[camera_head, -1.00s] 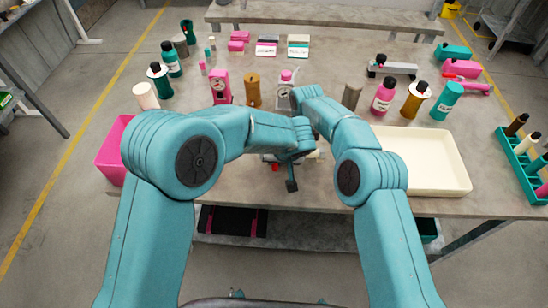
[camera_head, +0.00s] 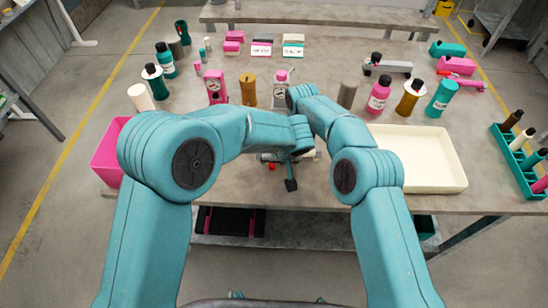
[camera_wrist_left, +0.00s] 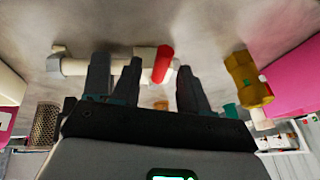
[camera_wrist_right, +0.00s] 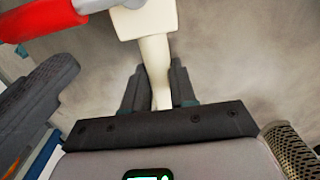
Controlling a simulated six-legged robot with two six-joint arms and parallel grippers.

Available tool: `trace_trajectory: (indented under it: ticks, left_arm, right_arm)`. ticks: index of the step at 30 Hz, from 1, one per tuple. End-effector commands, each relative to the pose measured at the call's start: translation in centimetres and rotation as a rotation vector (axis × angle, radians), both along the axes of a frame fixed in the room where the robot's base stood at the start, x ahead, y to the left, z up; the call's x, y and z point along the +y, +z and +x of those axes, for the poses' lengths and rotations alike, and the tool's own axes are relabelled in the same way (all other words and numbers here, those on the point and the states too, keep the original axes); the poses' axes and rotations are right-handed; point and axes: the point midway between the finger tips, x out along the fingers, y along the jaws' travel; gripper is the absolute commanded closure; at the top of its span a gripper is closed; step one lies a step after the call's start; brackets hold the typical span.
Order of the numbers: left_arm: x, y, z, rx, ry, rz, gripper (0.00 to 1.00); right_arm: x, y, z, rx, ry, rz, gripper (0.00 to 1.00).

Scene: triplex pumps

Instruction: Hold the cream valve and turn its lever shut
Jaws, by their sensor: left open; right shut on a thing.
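The cream valve (camera_wrist_left: 80,66) lies level across the left wrist view, with a red lever (camera_wrist_left: 163,64) at its body. My left gripper (camera_wrist_left: 160,78) is open, its fingers either side of the lever; contact cannot be told. In the right wrist view, my right gripper (camera_wrist_right: 158,88) is shut on the valve's cream pipe (camera_wrist_right: 156,62), just below its blocky body. The red lever (camera_wrist_right: 40,18) shows at top left there. In the head view, my arms hide most of the valve; the red lever (camera_head: 271,166) shows just below them.
A cream tray (camera_head: 455,187) is at the table's right and a pink bin (camera_head: 106,155) at its left. Bottles and small parts stand behind my arms, including a pink bottle (camera_head: 378,96). A teal rack (camera_head: 511,155) stands at far right. The table's front edge is close.

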Motion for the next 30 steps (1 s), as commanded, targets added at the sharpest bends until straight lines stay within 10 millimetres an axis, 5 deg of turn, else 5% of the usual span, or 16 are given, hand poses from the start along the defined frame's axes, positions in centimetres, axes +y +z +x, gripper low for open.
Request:
trace_trajectory:
  ticks: [12, 24, 25, 27, 30]
  left_arm:
    - [-1.5, 5.9, -2.3, -0.001, -0.001, 0.0, 0.56]
    - [-1.6, 6.3, -2.5, 0.001, -0.001, 0.0, 0.56]
    - [-1.6, 6.3, -2.5, 0.001, -0.001, 0.0, 0.56]
    - [-1.6, 6.3, -2.5, 0.001, -0.001, -0.001, 0.56]
    - [-1.6, 6.3, -2.5, 0.0, -0.001, -0.001, 0.56]
  right_arm:
    - [0.0, 0.1, 0.0, -0.002, 0.0, 0.0, 1.0]
    - [0.0, 0.1, 0.0, -0.002, 0.0, 0.0, 1.0]
    - [0.0, 0.1, 0.0, -0.002, 0.0, 0.0, 0.71]
    - [0.0, 0.1, 0.0, -0.001, 0.0, 0.0, 0.48]
    - [0.0, 0.0, 0.0, -0.001, 0.0, 0.0, 0.44]
